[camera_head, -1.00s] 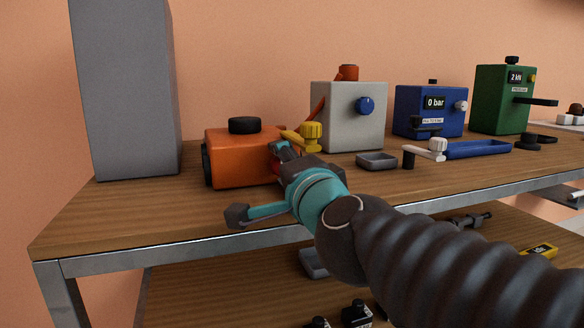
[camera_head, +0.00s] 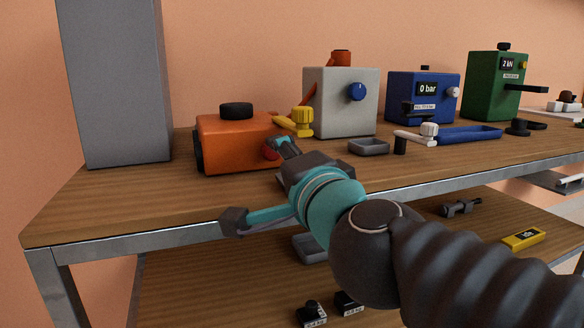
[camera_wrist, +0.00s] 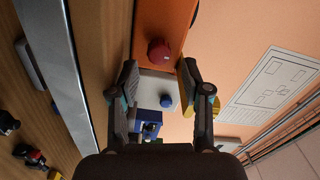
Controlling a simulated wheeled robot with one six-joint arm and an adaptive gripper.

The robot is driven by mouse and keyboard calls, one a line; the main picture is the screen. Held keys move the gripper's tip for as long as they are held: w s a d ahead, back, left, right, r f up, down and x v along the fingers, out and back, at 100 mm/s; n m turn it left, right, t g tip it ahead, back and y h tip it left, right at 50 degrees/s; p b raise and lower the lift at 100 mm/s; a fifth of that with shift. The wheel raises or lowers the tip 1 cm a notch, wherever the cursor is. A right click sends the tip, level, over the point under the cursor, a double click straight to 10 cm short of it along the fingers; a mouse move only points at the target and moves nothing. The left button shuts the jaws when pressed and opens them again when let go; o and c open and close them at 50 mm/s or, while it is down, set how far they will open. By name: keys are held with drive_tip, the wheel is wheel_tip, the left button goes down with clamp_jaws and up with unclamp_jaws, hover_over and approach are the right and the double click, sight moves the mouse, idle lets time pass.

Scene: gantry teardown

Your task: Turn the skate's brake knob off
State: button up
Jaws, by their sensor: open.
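The skate is an orange box (camera_head: 225,140) on the bench top with a black round knob (camera_head: 236,110) on top and a yellow lever knob (camera_head: 302,120) beside its right end. A red knob (camera_head: 270,154) on its near face is partly hidden by my gripper (camera_head: 284,146); which knob is the brake is not labelled. In the wrist view, the red knob (camera_wrist: 158,50) stands on the orange face (camera_wrist: 165,18), just beyond and between my fingertips. My gripper (camera_wrist: 159,72) is open and empty, with a finger on each side, apart from the knob.
A tall grey block (camera_head: 115,85) stands left of the skate. A pale box with a blue knob (camera_head: 340,100), a blue gauge box (camera_head: 423,95) and a green box (camera_head: 496,85) stand to the right. A grey tray (camera_head: 368,147) and the bench's metal front edge (camera_head: 120,229) are near.

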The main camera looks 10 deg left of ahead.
drive_tip(key=shift+v, duration=1.6)
drive_tip(key=shift+s+d, duration=0.1)
drive_tip(key=shift+d, duration=0.05)
